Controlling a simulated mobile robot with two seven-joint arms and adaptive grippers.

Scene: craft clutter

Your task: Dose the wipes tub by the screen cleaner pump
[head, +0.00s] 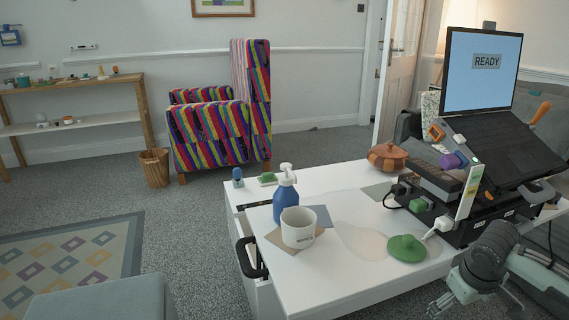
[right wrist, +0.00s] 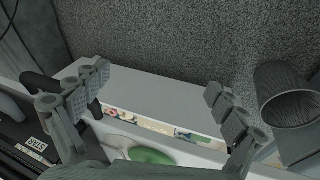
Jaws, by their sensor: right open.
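The blue bottle with a white pump head (head: 286,205), which looks like the screen cleaner pump, stands upright on the white table. A white tub (head: 298,229) with small dark lettering stands just in front of it, partly hiding it; it appears to be the wipes tub. Its top looks open, but its contents cannot be made out. My right gripper (right wrist: 158,80) is open and empty near the table's front right. My left gripper is out of view.
Tan and blue-grey squares lie around the tub. Black equipment with a cable and a READY screen (head: 483,70) crowds the right side. A dark bin (right wrist: 288,95) stands on the floor. The table's middle is mostly clear.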

